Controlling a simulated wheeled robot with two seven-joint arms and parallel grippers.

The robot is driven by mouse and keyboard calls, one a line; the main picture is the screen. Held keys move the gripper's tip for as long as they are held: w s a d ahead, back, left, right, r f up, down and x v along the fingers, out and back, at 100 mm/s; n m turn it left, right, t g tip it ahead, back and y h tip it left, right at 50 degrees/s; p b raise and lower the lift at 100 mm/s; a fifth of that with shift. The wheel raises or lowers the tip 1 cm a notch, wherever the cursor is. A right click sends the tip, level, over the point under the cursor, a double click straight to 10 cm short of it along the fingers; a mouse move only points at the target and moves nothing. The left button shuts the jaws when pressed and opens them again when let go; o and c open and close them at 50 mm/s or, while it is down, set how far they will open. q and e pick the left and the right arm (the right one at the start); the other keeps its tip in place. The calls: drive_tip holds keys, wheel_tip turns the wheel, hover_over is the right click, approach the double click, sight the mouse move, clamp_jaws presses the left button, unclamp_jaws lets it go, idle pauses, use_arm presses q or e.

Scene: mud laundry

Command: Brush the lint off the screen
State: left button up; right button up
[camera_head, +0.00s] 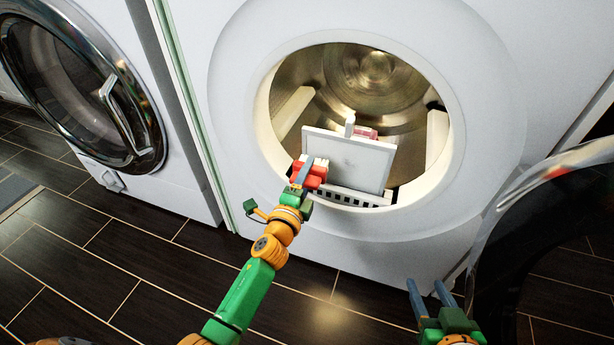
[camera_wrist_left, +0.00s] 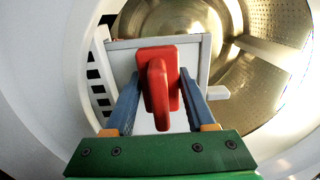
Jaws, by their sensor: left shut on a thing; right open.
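The screen (camera_head: 350,158) is a pale panel with a white frame. It stands upright, leaning slightly, in the lower part of the dryer opening, with a white tab at its top edge. My left gripper (camera_head: 304,172) is shut on a red brush (camera_head: 316,172) at the screen's left edge. Pale bristles show by the brush. In the left wrist view the red brush (camera_wrist_left: 158,85) is between the fingers, in front of the screen (camera_wrist_left: 204,50); I cannot tell whether it touches. No lint can be made out. My right gripper (camera_head: 425,288) is open and empty at lower right.
A white slotted housing (camera_head: 350,196) sits under the screen at the dryer's rim. A pink thing (camera_head: 366,132) shows behind the screen's top. The open dryer door (camera_head: 545,210) is at right. A washer with a round door (camera_head: 80,85) stands at left. Dark floor (camera_head: 120,250) lies clear in front.

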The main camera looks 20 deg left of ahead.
use_arm(q)
drive_tip(key=shift+w+b, duration=0.45)
drive_tip(key=shift+w, duration=0.55)
drive_tip(key=shift+d, duration=0.1)
